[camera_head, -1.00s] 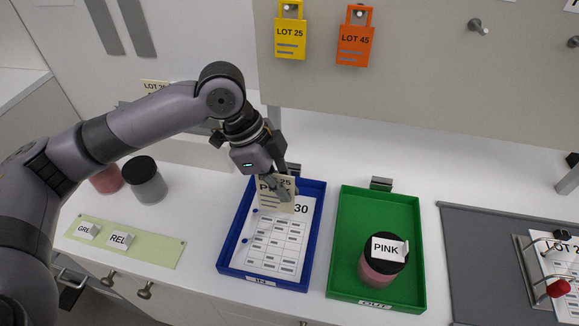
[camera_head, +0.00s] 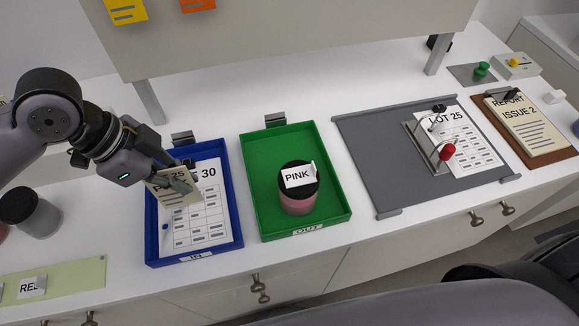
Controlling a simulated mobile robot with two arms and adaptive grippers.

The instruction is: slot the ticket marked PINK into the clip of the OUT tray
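My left gripper (camera_head: 177,180) is shut on a cream ticket (camera_head: 165,197). It holds the ticket above the left part of the blue tray (camera_head: 240,225), in front of that tray's clip (camera_head: 183,138). The fingers cover much of the ticket's print, so its full wording cannot be read. The green OUT tray (camera_head: 262,160) stands right of the blue tray, with a dark grey clip (camera_head: 275,119) at its back edge. No ticket shows in that clip. A jar of pink pigment (camera_head: 297,205) with a black lid and a PINK label stands in the OUT tray. My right gripper is not in view.
A printed sheet (camera_head: 210,215) lies in the blue tray. A grey board (camera_head: 375,150) with a clamped LOT 25 sheet (camera_head: 470,150) is at right, beside a brown clipboard (camera_head: 520,125). A grey jar (camera_head: 40,222) stands at left. White counter behind the trays is clear.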

